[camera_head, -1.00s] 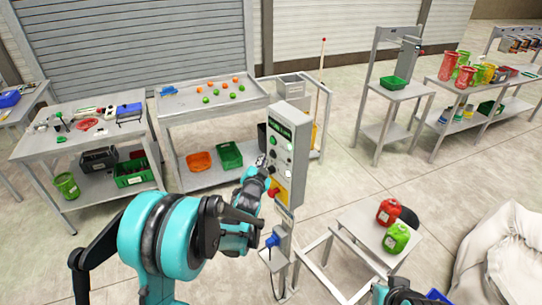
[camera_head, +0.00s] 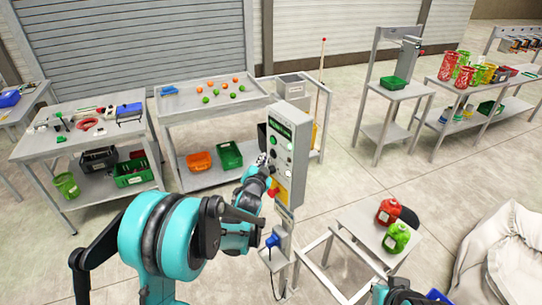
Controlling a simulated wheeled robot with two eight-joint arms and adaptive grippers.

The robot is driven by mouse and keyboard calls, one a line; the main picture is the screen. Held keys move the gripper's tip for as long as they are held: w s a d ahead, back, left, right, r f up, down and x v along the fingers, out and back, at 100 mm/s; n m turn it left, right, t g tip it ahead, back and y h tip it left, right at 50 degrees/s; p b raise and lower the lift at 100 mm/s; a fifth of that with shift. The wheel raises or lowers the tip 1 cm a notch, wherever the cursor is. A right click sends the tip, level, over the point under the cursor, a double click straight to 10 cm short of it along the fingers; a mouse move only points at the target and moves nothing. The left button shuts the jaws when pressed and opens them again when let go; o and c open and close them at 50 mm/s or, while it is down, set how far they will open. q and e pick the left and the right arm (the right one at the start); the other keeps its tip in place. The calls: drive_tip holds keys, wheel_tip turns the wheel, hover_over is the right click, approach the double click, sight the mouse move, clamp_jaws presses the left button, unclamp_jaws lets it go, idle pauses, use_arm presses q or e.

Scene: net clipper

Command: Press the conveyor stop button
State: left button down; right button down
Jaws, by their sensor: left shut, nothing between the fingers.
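A grey upright control box (camera_head: 291,150) stands on a post in the middle of the head view. It has a dark green display at the top, several round buttons on its front face, and a yellow panel with a red button (camera_head: 273,192) low on its left side. My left gripper (camera_head: 263,160) is shut and empty, with its tips close to the left edge of the box, above the yellow panel. I cannot tell whether the tips touch the box. My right gripper (camera_head: 402,293) is only partly in view at the bottom edge, and its fingers are not clear.
A grey table with orange and green balls (camera_head: 222,90) stands behind the box. A tool table (camera_head: 80,130) is at the left. A low stand holds a red jug (camera_head: 388,211) and a green jug (camera_head: 396,238) at the right. A white sack (camera_head: 505,255) lies far right.

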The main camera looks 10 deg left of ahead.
use_arm(q)
drive_tip(key=shift+w+d, duration=0.2)
drive_tip(key=shift+w+d, duration=0.3)
drive_tip(key=shift+w, duration=0.05)
idle(0.7)
drive_tip(key=shift+s+a, duration=0.1)
drive_tip(key=shift+s+a+b, duration=0.4)
drive_tip(key=shift+s+a, duration=0.1)
drive_tip(key=shift+s, duration=0.05)
idle(0.3)
drive_tip(key=s+a, duration=0.1)
drive_tip(key=s, duration=0.1)
drive_tip(key=s+a, duration=0.1)
drive_tip(key=a, duration=0.1)
drive_tip(key=shift+s+a+b, duration=0.2)
drive_tip(key=shift+s+b, duration=0.15)
idle(0.5)
